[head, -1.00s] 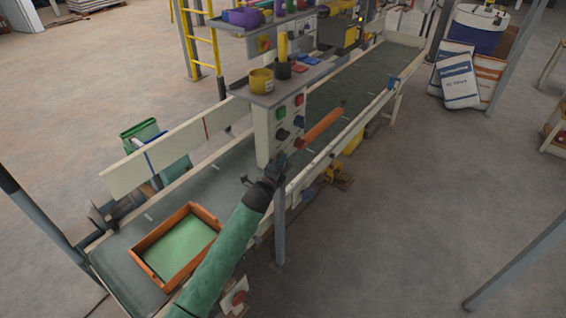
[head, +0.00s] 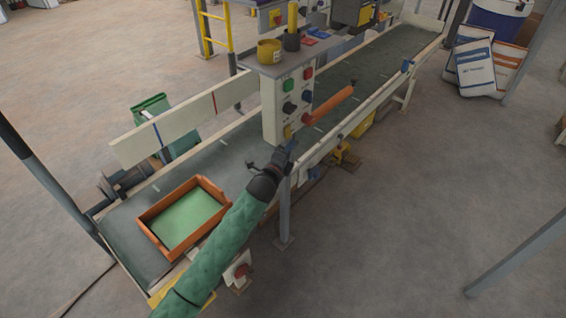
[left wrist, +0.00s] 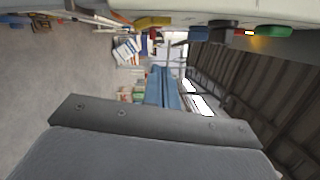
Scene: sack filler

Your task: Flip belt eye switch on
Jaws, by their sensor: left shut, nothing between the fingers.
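The pale control panel (head: 273,112) stands beside the conveyor. Its face carries a green button (head: 288,85), a red button (head: 307,72), black knobs (head: 289,107), a yellow control (head: 287,131) and a red control (head: 306,118). I cannot read which is the belt eye switch. My left gripper (head: 291,147) is shut and empty just below the panel's lower edge. Contact with the panel cannot be told. My right gripper is not in view.
An orange bar (head: 330,105) projects beside the panel's red control. An orange tray (head: 153,227) lies on the near conveyor belt (head: 125,238). A yellow cup (head: 269,51) stands on the panel's shelf. Sacks (head: 475,69) stand back right; the right floor is mostly open.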

